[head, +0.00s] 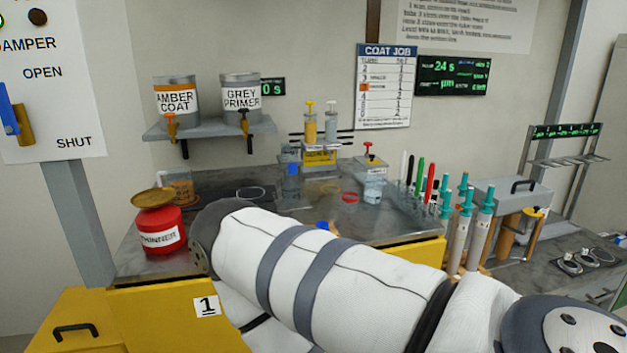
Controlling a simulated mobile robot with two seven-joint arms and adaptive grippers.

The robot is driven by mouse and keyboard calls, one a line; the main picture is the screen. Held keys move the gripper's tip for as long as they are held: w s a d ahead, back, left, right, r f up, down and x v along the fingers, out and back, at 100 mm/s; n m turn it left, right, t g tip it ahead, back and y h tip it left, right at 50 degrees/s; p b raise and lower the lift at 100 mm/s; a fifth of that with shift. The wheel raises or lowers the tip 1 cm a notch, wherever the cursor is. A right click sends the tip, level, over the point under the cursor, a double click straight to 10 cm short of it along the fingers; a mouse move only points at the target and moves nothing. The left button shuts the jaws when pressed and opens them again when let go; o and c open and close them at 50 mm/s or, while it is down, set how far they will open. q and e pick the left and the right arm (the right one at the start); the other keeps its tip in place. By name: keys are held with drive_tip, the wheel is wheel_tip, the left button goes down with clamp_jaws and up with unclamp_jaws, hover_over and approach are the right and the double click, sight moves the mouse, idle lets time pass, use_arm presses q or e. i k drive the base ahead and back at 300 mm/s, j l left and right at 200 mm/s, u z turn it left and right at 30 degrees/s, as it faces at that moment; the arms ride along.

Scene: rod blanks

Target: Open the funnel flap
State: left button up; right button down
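A red can (160,228) with a white label, which seems to read "THINNER", stands on the grey bench at the left. A round brass-coloured lid (154,197), which looks like the funnel flap, lies nearly flat over the can's top and looks closed. Whether a funnel is under it cannot be seen. One of my white arms crosses the lower middle of the view, its dark rounded end close to the right of the can. Neither gripper shows.
A shelf (208,127) holds the amber coat tin (176,97) and grey primer tin (241,94). Syringes (460,230) and coloured pens (421,178) stand at the right. My arm hides part of the bench front.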

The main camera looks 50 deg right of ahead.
sight(535, 212)
drive_tip(key=z, duration=3.05)
